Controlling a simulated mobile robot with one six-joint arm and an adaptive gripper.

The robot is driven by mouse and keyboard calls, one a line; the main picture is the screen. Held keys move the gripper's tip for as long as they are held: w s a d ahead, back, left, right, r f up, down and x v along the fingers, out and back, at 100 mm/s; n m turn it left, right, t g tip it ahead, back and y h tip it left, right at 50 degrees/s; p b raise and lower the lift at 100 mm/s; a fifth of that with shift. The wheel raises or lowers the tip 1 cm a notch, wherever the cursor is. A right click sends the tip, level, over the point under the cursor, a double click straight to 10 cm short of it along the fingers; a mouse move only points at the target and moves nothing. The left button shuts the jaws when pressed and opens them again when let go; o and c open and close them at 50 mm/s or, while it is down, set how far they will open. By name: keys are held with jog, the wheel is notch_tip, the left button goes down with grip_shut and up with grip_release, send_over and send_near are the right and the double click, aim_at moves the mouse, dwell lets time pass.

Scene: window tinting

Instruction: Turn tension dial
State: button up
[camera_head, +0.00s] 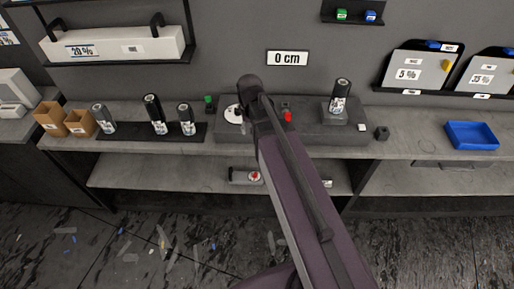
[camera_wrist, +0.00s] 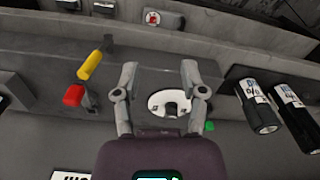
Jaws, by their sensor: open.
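The tension dial looks to be the dark knob (camera_wrist: 172,108) on a round white plate (camera_wrist: 158,104) in the wrist view. Part of a white plate (camera_head: 233,114) also shows left of my arm in the head view, on the grey machine base (camera_head: 330,131). My gripper (camera_wrist: 160,73) is open and empty. In the wrist picture the plate and knob appear between its two fingers. Whether a finger touches the knob cannot be told. In the head view my arm hides the gripper's fingers and part of the plate.
A red knob (camera_wrist: 74,95) and a yellow handle (camera_wrist: 90,66) stand beside the dial, and a green button (camera_head: 208,99) on its other side. Dark spray cans (camera_head: 156,114) stand to the left; another can (camera_head: 340,98) stands right. A blue tray (camera_head: 470,135) lies far right.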

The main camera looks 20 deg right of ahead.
jog(key=s+f+n+b, duration=0.1)
jog(key=s, duration=0.6)
jog(key=shift+s+f, duration=0.15)
jog(key=shift+f, duration=0.1)
jog(key=shift+s, duration=0.1)
dwell(0.7)
